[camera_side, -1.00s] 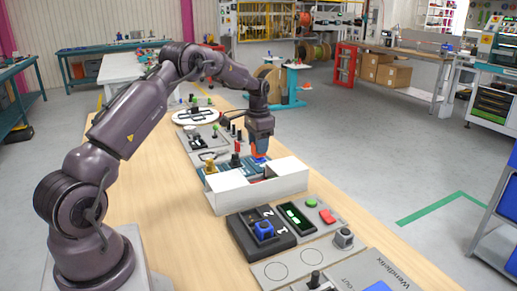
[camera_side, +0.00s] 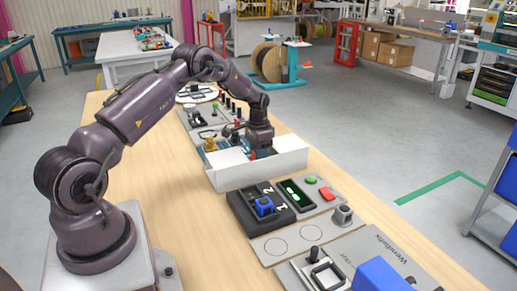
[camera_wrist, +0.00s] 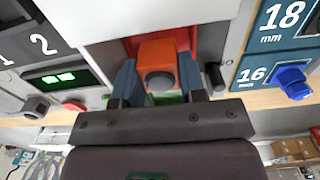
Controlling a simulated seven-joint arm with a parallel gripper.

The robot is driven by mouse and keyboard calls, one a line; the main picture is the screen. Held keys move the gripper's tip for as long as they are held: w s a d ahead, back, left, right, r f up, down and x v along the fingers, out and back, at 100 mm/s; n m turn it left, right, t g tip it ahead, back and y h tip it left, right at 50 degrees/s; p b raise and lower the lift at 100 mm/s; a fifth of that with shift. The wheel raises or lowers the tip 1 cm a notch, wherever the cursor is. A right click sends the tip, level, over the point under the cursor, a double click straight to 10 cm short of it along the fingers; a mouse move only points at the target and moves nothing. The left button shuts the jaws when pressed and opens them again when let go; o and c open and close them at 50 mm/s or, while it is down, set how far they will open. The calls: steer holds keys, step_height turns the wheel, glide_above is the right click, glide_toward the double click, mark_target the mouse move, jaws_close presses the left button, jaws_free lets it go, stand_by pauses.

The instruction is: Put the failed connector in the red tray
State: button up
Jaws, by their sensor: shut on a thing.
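My gripper (camera_wrist: 158,85) is shut on an orange connector (camera_wrist: 156,62), which has a dark round end and sits between the two blue-grey fingers in the wrist view. In the side view my gripper (camera_side: 260,152) is down at the white-walled box (camera_side: 245,178), its fingertips partly hidden by the front wall. A red surface (camera_wrist: 184,40), apparently the red tray inside the box, shows behind and beside the connector in the wrist view. A little green shows below the connector. I cannot tell whether the connector touches the tray floor.
A black fixture marked 1 and 2 (camera_side: 246,215) holds a blue connector (camera_side: 264,206), next to a panel with a green-lit display (camera_side: 295,192). A blue panel marked 16 and 18 mm (camera_wrist: 262,48) lies on the box's other side. The table's left part is clear.

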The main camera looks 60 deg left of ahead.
steer(key=shift+f, duration=0.15)
steer(key=shift+f, duration=1)
steer(key=o, duration=1)
step_height(320, 180, up, 8)
steer(key=shift+r, duration=0.1)
